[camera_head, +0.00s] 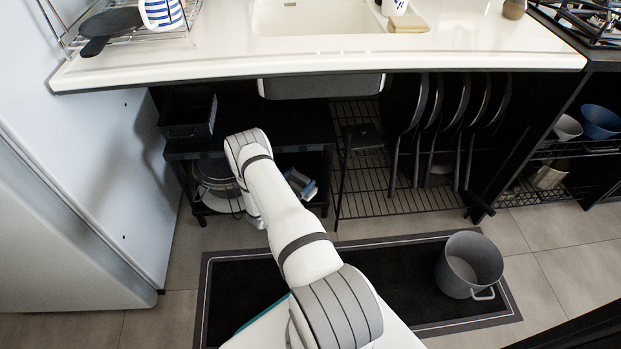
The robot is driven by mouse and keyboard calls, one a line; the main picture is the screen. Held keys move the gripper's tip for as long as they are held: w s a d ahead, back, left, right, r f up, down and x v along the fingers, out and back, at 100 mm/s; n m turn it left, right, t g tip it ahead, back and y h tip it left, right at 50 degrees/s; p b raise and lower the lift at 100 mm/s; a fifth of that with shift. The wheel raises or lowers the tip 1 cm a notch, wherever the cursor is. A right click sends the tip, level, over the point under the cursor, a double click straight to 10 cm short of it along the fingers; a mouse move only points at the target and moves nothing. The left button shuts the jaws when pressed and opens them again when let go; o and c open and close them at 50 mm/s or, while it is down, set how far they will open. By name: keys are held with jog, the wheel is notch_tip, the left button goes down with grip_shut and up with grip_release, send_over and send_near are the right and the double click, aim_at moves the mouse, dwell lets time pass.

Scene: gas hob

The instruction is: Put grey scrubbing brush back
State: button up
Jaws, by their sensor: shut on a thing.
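My white arm reaches from the bottom middle up to the space under the counter. Its far end bends down in front of a black two-level shelf (290,147). My gripper is hidden behind the arm, so its jaws and anything in them do not show. I cannot make out a grey scrubbing brush in this view. A small blue and white item (300,184) lies on the shelf's lower level, just right of the arm; it is too small to tell what it is.
A black bin (187,117) stands on the shelf's left. Pans (445,105) hang upright in a rack to the right. A grey pot (468,265) stands on the black floor mat (385,262). The counter edge (330,72) overhangs the shelf. A white cabinet (112,150) bounds the left.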

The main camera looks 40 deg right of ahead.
jog(key=d+f+b, duration=0.1)
jog(key=d, duration=0.1)
jog(key=w+d+f+b, duration=0.1)
jog(key=d, duration=0.1)
jog(key=d+f+b, duration=0.1)
jog(key=d+b, duration=0.1)
jog(key=d, duration=0.1)
jog(key=shift+w+f, duration=0.1)
jog(key=shift+w, duration=0.15)
jog(key=shift+f, duration=0.15)
jog(key=shift+f, duration=0.25)
jog(key=o, duration=1.1)
jog(key=shift+a, duration=0.1)
